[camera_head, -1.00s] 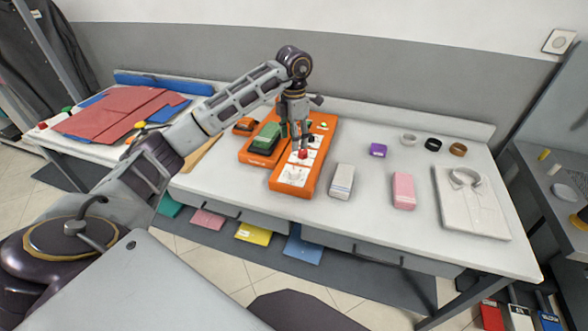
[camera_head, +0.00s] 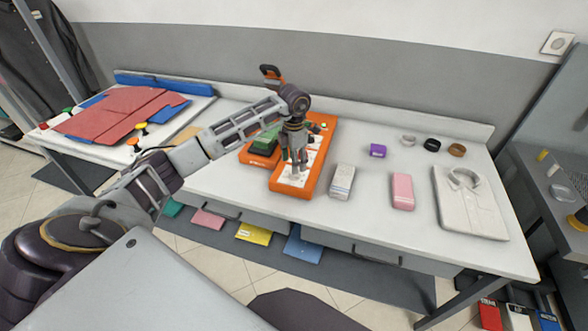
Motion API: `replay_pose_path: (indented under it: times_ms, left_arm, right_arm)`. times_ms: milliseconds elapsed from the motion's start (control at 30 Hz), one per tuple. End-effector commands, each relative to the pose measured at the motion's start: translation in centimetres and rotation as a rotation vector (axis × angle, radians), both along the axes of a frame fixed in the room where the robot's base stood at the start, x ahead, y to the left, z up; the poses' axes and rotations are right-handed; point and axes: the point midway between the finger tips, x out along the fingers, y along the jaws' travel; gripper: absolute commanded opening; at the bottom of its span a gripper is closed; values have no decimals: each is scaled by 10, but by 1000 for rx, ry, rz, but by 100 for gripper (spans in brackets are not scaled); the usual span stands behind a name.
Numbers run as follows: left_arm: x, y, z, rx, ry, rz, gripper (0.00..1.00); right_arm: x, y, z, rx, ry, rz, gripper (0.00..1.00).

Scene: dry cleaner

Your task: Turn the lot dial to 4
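An orange panel with a white face (camera_head: 288,184) lies on the white table. In this frame its middle is covered by my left gripper, so I cannot make out the lot dial or its setting. My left gripper (camera_head: 299,170) points down over the lower half of the panel. Its fingertips are close to the panel face; whether they touch or grip anything is too small to tell. My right gripper is not in view.
An orange device with a green top (camera_head: 258,154) lies beside the panel on the left. A white box (camera_head: 342,182), a pink box (camera_head: 402,191), a purple block (camera_head: 377,150) and a folded shirt (camera_head: 470,205) lie to the right. Bare table (camera_head: 340,219) runs along the front.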

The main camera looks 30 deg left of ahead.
Motion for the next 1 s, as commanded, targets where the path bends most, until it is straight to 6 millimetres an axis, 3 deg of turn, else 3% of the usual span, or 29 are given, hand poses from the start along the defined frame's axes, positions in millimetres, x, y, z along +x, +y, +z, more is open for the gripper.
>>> replay_pose_path:
  times_ms: [300,767,1000]
  left_arm:
    - [0,-1,-35,-1,2,0,57]
    - [0,0,-44,0,0,0,57]
    - [0,0,-44,0,0,0,30]
  right_arm:
    - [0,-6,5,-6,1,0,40]
    - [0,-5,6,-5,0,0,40]
    - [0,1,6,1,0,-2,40]
